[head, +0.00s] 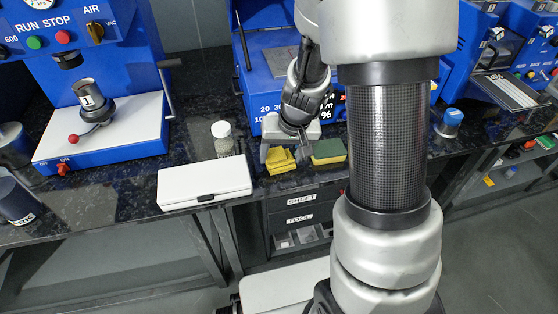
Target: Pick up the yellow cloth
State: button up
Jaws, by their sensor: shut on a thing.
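The yellow cloth (279,163) is a small folded, crumpled piece near the front edge of the dark speckled counter, left of a green-and-yellow sponge. My gripper (284,154) points down over it. Its fingers are shut on the cloth, with one finger showing on the cloth's left side. The cloth looks at or very near counter height; I cannot tell whether it touches the surface. Part of the cloth is hidden behind the fingers.
The sponge (328,151) lies close on the right. A white case (205,183) and a white-capped jar (222,138) stand to the left. A blue machine (256,58) rises behind. Drawers (301,200) are below the counter edge.

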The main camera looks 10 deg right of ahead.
aim_at(281, 158)
notch_tip(281, 158, up, 10)
jog(key=p, duration=0.4)
